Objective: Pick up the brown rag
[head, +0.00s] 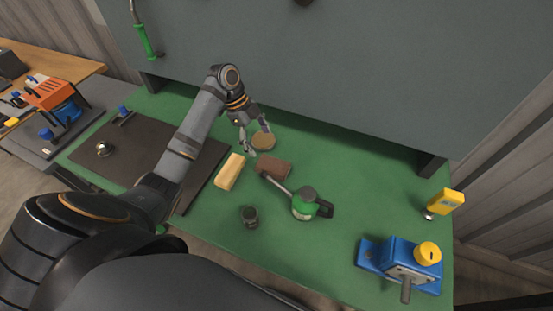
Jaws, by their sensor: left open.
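The brown rag (279,166) appears as a small, flat brown bundle on the green bench top (340,190), with the oil can's spout lying across its front edge. My left gripper (258,143) reaches in from the left and is open and empty just behind the rag, above a round tan disc (263,141). Its fingers are apart, and I cannot tell how high they are above the bench. My right gripper is not in view.
A green oil can (305,206) stands right of the rag; a yellow block (230,171) lies left. A dark jar (250,216) stands in front. A blue vise-like device (400,260) and a yellow meter (446,202) are at right. A dark mat (135,150) lies left.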

